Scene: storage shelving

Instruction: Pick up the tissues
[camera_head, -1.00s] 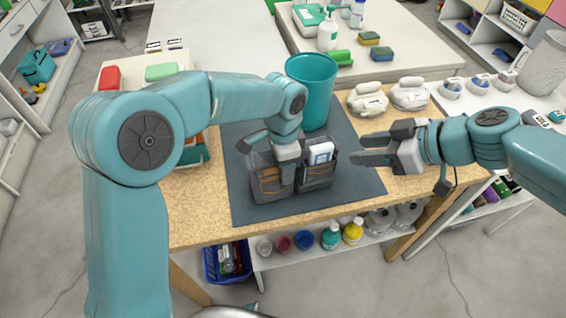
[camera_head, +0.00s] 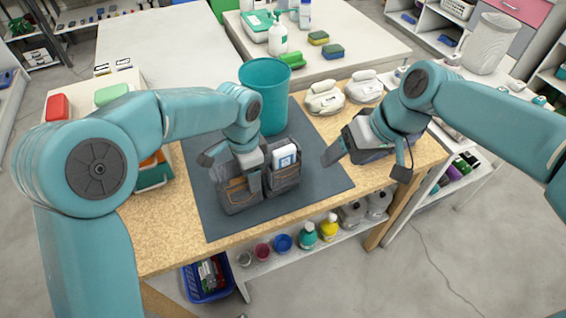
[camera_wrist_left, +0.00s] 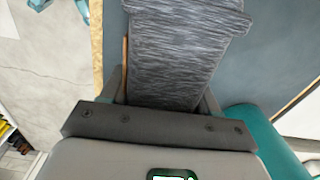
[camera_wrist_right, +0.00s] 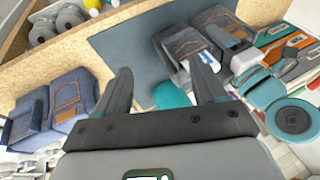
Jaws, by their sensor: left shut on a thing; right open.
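A dark grey fabric caddy (camera_head: 238,196) with brown-trimmed pockets stands on the dark mat (camera_head: 325,190). A white and blue pack, likely the tissues (camera_head: 286,157), sticks up from its right part. The pack also shows in the right wrist view (camera_wrist_right: 180,72), partly hidden. My left gripper (camera_head: 253,165) is shut on the caddy's fabric (camera_wrist_left: 180,50), left of the pack. My right gripper (camera_head: 328,156) is open and empty, right of the caddy and apart from the pack. Its spread fingers show in the right wrist view.
A teal bin (camera_head: 264,90) stands just behind the caddy. Two white cases (camera_head: 324,99) lie at the back right. A second denim item (camera_wrist_right: 70,105) shows at the left of the right wrist view. A blue basket (camera_head: 208,278) is below the table.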

